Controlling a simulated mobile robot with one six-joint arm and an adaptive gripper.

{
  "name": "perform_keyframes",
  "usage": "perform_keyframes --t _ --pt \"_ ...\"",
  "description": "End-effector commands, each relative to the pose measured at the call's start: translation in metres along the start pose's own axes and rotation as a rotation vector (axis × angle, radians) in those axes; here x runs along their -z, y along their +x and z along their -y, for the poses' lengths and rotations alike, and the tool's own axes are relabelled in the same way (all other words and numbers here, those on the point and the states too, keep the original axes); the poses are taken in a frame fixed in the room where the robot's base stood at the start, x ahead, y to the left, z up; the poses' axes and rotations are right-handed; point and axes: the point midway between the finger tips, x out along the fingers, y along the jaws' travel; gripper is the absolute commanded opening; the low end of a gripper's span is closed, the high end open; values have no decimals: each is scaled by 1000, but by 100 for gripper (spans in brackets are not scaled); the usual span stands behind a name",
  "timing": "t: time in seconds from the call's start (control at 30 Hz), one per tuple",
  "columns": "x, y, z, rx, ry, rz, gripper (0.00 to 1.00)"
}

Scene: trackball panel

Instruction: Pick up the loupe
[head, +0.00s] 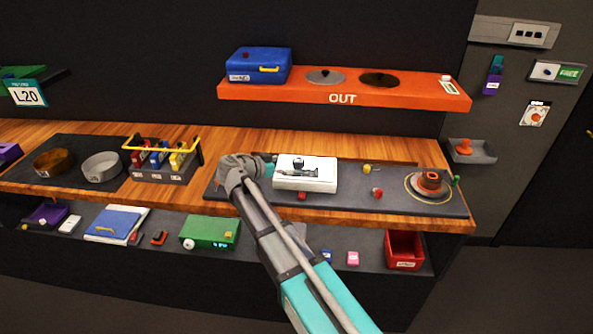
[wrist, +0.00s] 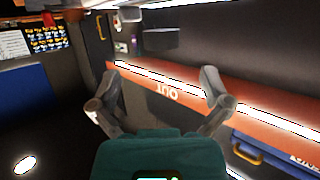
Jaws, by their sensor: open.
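I cannot pick out the loupe for certain. A small dark piece (head: 298,163) with a grey part beside it lies on a white box (head: 305,184) on the dark panel mat, but it is too small to identify. In the head view my arm reaches up to the counter, and its wrist is just left of the white box. The fingers are hidden there. In the wrist view my gripper (wrist: 160,75) has its two fingers spread apart with nothing between them. It faces the orange OUT shelf (wrist: 190,86), which appears upside down.
The orange shelf (head: 342,98) holds a blue case (head: 258,66) and two discs above the counter. A caddy (head: 160,170) with a yellow handle stands left of my arm. A red-orange round piece (head: 431,181) sits at the mat's right. A red bin (head: 405,250) is on the lower shelf.

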Motion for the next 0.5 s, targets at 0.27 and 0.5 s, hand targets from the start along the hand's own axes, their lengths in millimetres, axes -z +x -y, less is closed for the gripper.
perform_keyframes --t 0.27,0.5 --pt "0 15 0 0 0 0 98" --pt "0 15 0 -1 0 0 98"
